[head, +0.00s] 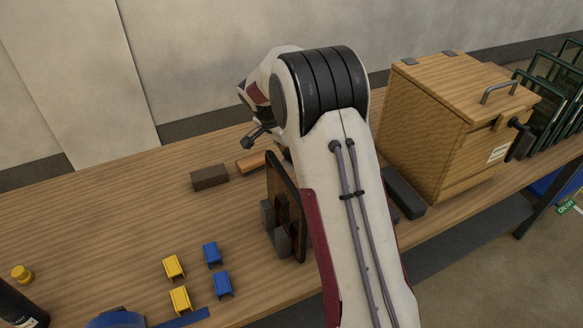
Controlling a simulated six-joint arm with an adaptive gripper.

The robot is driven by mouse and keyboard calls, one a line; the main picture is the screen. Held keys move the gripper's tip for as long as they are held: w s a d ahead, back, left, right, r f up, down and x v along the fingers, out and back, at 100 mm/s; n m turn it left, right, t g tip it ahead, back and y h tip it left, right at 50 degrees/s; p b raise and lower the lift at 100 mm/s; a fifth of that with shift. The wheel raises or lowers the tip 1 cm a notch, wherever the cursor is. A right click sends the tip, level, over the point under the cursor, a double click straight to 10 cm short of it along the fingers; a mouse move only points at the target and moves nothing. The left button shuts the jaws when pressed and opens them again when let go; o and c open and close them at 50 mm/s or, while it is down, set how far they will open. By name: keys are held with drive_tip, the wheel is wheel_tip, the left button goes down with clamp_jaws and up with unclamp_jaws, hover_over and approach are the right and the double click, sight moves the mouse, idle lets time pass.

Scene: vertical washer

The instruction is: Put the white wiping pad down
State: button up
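I cannot make out the white wiping pad; my arm covers part of the bench. My gripper (258,135) shows only as a small dark part left of my wrist, and its fingertips are mostly hidden. I cannot tell whether it is open or holds anything. A dark, thin panel (284,205) stands upright on the bench between grey supports (270,228), just left of my arm and below my gripper in the picture. Its right side is partly covered by my arm.
A dark brown block (210,177) and an orange-brown block (251,163) lie behind the panel. Yellow bins (174,266) and blue bins (212,254) stand front left. A wooden box (425,125), a dark bar (403,193) and framed panes (548,95) are right.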

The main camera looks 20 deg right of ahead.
sight(289, 164)
drive_tip(key=shift+f, duration=0.75)
drive_tip(key=shift+f, duration=1.85)
drive_tip(key=shift+f, duration=0.65)
drive_tip(key=o, duration=1.2)
drive_tip(key=shift+r, duration=0.15)
